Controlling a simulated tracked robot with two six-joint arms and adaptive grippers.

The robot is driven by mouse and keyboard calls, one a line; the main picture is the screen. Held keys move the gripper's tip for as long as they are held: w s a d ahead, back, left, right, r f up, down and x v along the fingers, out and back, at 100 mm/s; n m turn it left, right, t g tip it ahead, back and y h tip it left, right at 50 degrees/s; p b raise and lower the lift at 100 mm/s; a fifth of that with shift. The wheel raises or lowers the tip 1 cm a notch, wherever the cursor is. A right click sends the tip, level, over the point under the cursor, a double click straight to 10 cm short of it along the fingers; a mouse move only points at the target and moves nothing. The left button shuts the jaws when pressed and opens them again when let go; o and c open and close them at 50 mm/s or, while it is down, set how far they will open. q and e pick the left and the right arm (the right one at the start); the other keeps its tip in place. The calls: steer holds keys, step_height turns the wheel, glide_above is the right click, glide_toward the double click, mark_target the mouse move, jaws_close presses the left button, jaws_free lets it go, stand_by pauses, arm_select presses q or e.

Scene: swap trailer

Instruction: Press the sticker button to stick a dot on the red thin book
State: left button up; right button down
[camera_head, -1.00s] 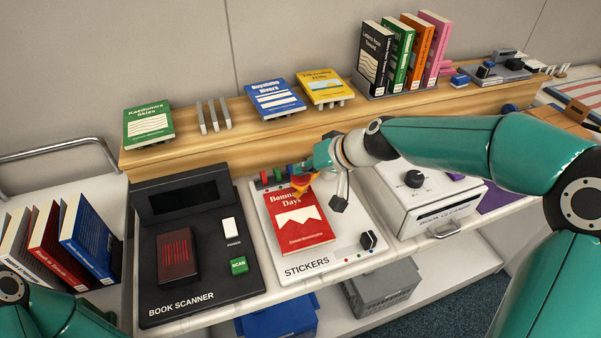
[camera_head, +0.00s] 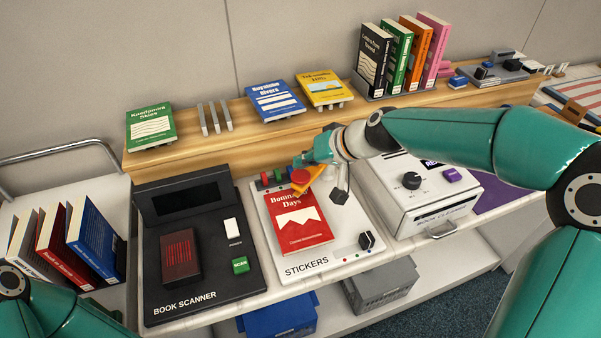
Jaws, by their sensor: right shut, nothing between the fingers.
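The red thin book (camera_head: 298,228) lies flat, cover up, on the white sticker station (camera_head: 338,262) marked "STICKERS". An orange arm (camera_head: 318,189) with a round red button (camera_head: 300,176) on it reaches over the top of the book and hides part of its title. My right gripper (camera_head: 302,160) is shut and empty, just behind the red button; I cannot tell whether it touches it. No dot shows clearly on the book's visible cover. My left gripper is out of view; only part of my left arm shows at the lower left.
Small coloured blocks (camera_head: 271,179) stand at the station's back edge, with a black knob (camera_head: 367,240) at its front right. The black book scanner (camera_head: 205,285) is on the left, the white book cleaner (camera_head: 437,206) on the right. A wooden shelf (camera_head: 247,145) with books runs behind.

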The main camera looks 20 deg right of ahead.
mark_target(304, 176)
steer(key=shift+r+p, duration=1.4)
steer(key=shift+r, duration=0.8)
